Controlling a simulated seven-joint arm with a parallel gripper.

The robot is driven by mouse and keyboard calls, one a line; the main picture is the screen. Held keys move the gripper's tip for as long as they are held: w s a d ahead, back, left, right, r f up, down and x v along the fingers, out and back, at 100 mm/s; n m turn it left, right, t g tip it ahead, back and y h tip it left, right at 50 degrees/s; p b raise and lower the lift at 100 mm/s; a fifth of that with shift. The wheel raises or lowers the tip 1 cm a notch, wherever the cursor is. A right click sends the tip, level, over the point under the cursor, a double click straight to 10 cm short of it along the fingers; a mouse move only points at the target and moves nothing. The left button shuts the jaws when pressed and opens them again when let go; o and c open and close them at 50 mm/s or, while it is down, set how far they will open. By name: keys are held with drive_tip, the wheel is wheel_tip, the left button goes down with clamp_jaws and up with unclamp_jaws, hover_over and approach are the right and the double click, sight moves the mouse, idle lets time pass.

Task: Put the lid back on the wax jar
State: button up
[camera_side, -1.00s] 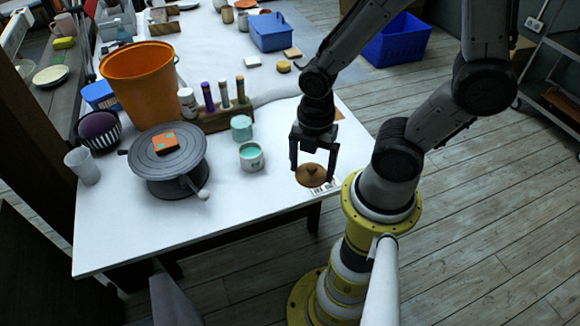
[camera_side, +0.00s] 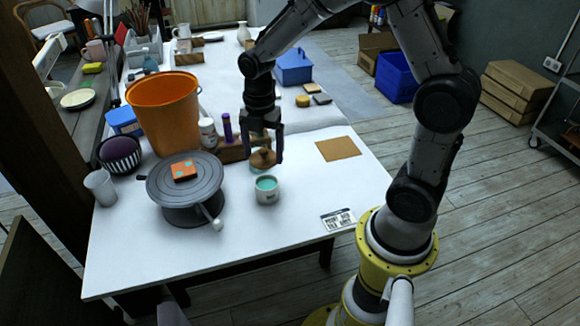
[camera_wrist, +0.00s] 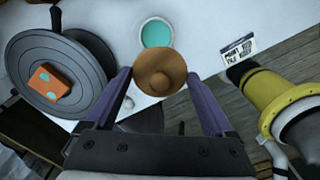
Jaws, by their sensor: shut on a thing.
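My gripper (camera_side: 264,160) is shut on a brown round lid (camera_side: 262,158) with a knob on top. The lid also shows in the wrist view (camera_wrist: 161,72), between my two fingers. A small pale jar with teal contents (camera_side: 267,194) stands open on the table, just in front of the lid in the side view. It also shows in the wrist view (camera_wrist: 157,33).
A grey turntable (camera_side: 205,195) with an orange block (camera_side: 184,171) stands left of the jars. An orange bucket (camera_side: 166,112) and a rack with a purple bottle (camera_side: 227,127) are behind. A brown mat (camera_side: 338,149) and a printed card (camera_side: 338,220) lie right, with clear table between.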

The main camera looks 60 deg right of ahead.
sight(264, 151)
drive_tip(key=shift+m, duration=0.3)
drive_tip(key=d+f, duration=0.1)
drive_tip(key=w+d+f, duration=0.1)
drive_tip(key=f, duration=0.1)
drive_tip(key=shift+w+d, duration=0.15)
drive_tip(key=shift+d, duration=0.05)
drive_tip(key=shift+f, duration=3.1)
drive_tip(key=shift+f, duration=0.2)
drive_tip(key=o, duration=1)
drive_tip(key=shift+o, duration=0.2)
drive_tip(key=shift+r, duration=0.1)
drive_tip(key=shift+r, duration=3.45)
